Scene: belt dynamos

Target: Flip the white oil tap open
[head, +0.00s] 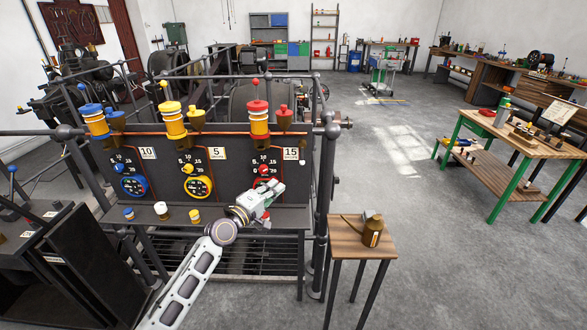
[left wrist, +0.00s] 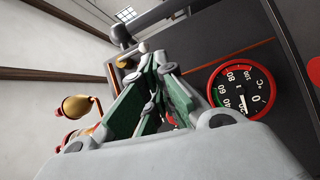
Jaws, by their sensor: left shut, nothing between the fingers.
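A small white knob (head: 302,162), which looks like the white oil tap, sits at the right edge of the dark panel (head: 225,150), just below the "15" label. It is too small to tell its handle position. My left gripper (head: 277,186) is in front of the panel's right part, below and left of this knob and apart from it. It partly covers the red dial there. In the left wrist view the fingers (left wrist: 158,76) are together and empty, pointing up toward the panel. A small pale ball (left wrist: 143,47) shows beyond the fingertips. My right gripper is not in view.
A red-rimmed gauge (left wrist: 242,92) is close beside the fingers. Blue (head: 92,120), yellow (head: 172,120) and red-topped (head: 259,118) oilers stand along the panel top. Small cups stand on the shelf below. A wooden stool (head: 345,250) holds a brass can (head: 372,232) at right.

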